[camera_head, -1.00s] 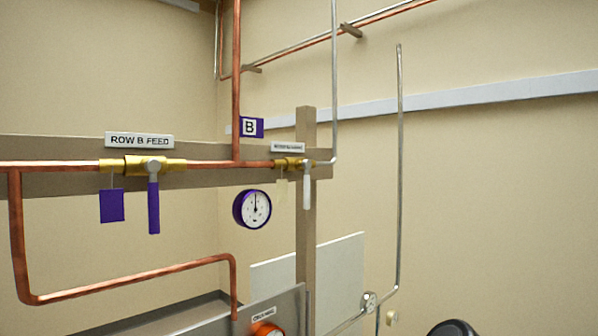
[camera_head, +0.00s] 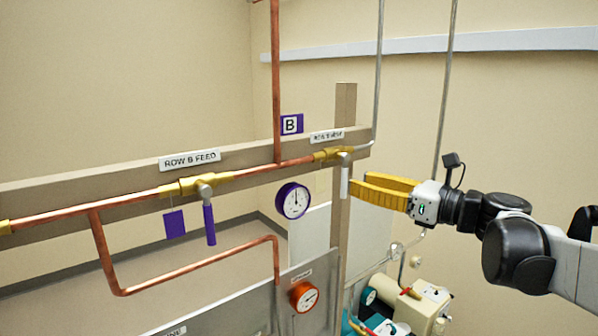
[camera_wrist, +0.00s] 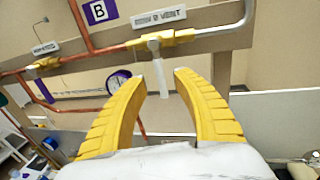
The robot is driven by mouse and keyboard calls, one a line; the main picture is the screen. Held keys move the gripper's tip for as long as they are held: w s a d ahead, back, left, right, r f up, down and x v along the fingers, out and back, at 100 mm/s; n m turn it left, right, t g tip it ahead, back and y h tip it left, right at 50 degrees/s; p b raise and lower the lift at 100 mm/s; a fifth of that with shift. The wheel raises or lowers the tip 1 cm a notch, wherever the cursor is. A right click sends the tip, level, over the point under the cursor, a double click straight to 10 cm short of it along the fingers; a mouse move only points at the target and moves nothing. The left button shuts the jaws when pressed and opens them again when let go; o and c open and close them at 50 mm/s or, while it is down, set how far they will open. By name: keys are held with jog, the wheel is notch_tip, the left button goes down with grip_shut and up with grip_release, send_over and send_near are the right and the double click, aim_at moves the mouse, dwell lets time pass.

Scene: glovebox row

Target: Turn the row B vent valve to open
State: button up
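The row B vent valve (camera_head: 335,154) is a small brass valve at the right end of the copper pipe, under a small white label plate. Its grey-white lever handle (camera_head: 344,180) hangs straight down, across the pipe. In the wrist view the valve body (camera_wrist: 156,40) sits under a plate reading "VENT", and the handle (camera_wrist: 162,77) points down between the fingertips in the picture. My gripper (camera_head: 353,187) has yellow fingers and comes from the right, close to the handle. The wrist view shows the fingers (camera_wrist: 163,82) spread wide on either side of the handle, with gaps visible.
The row B feed valve (camera_head: 198,186) with a purple handle and tag is to the left. A purple-rimmed gauge (camera_head: 293,201) hangs below the pipe. A wooden post (camera_head: 343,235) stands behind the vent valve. A purple "B" sign (camera_head: 292,124) is above. Equipment (camera_head: 425,300) stands lower right.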

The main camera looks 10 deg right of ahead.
aim_at(345, 179)
jog(key=p+x, duration=0.1)
jog(key=x, duration=0.4)
jog(key=shift+s, duration=0.1)
jog(key=shift+c, duration=0.5)
grip_shut()
jog(key=shift+d, duration=0.1)
jog(key=w+d+r+n+h, duration=0.2)
jog(key=d+r+n+h, duration=0.2)
jog(key=n, duration=1.1)
jog(key=shift+w+r+n, duration=0.2)
jog(key=shift+r+n, duration=0.1)
jog(key=shift+n, duration=0.1)
